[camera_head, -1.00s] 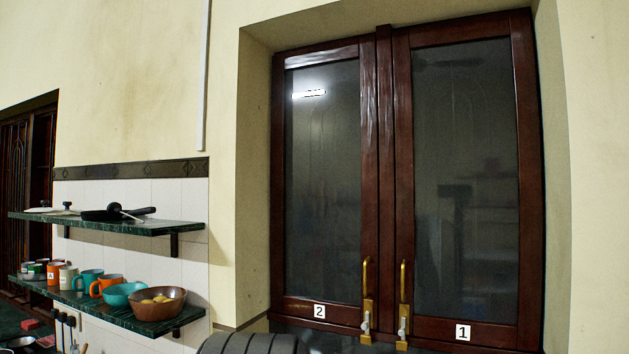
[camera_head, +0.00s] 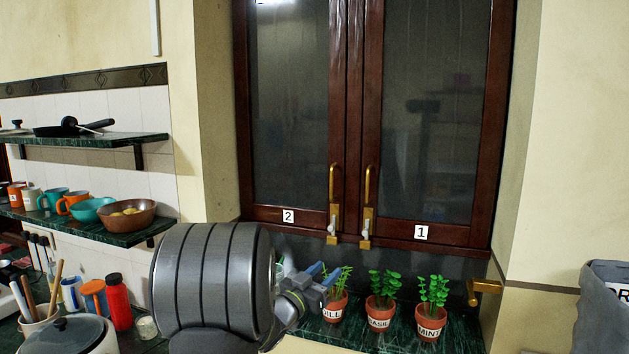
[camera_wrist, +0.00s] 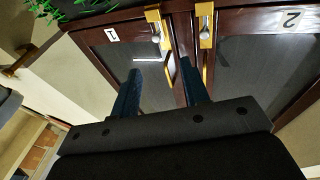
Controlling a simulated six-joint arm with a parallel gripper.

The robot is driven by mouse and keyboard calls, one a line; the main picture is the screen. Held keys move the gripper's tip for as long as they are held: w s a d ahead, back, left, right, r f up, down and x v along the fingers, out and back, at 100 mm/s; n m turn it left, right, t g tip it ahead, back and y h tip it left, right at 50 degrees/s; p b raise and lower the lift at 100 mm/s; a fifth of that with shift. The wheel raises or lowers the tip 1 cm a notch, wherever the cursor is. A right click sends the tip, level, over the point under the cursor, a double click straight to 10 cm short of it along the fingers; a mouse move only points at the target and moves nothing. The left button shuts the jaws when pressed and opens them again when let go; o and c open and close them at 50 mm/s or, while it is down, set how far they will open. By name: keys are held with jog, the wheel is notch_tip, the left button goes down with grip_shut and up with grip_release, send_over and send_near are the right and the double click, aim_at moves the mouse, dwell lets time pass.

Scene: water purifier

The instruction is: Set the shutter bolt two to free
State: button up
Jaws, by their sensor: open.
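Two dark wooden glass shutters are closed side by side above the sill. The left one bears label 2 (camera_head: 288,216) and the right one label 1 (camera_head: 421,232). Shutter bolt two (camera_head: 333,224) is a brass plate with a grey knob at the lower inner corner of shutter 2, below a brass handle. The bolt of shutter 1 (camera_head: 366,228) sits just right of it. My gripper (camera_head: 326,274) is low by the sill, below and apart from the bolts. In the wrist view my gripper (camera_wrist: 160,85) is open with empty blue fingers; bolt two (camera_wrist: 206,25) shows beyond them.
Potted herbs, dill (camera_head: 335,307), basil (camera_head: 379,313) and mint (camera_head: 430,320), stand on the green sill close to my gripper. A brass fitting (camera_head: 484,289) juts out at right. Shelves with mugs and bowls (camera_head: 127,215) are at left.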

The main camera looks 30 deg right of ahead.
aim_at(330, 229)
notch_tip(330, 229, up, 5)
jog(key=w+a+n+t+y, duration=0.2)
jog(key=a+n+t+y, duration=0.1)
jog(key=n+t+y, duration=0.15)
jog(key=shift+m+g+y, duration=0.25)
jog(key=shift+m+y, duration=0.1)
jog(key=shift+y, duration=0.1)
jog(key=x, duration=1.7)
jog(key=shift+d+f, duration=0.2)
jog(key=shift+d, duration=0.05)
grip_shut()
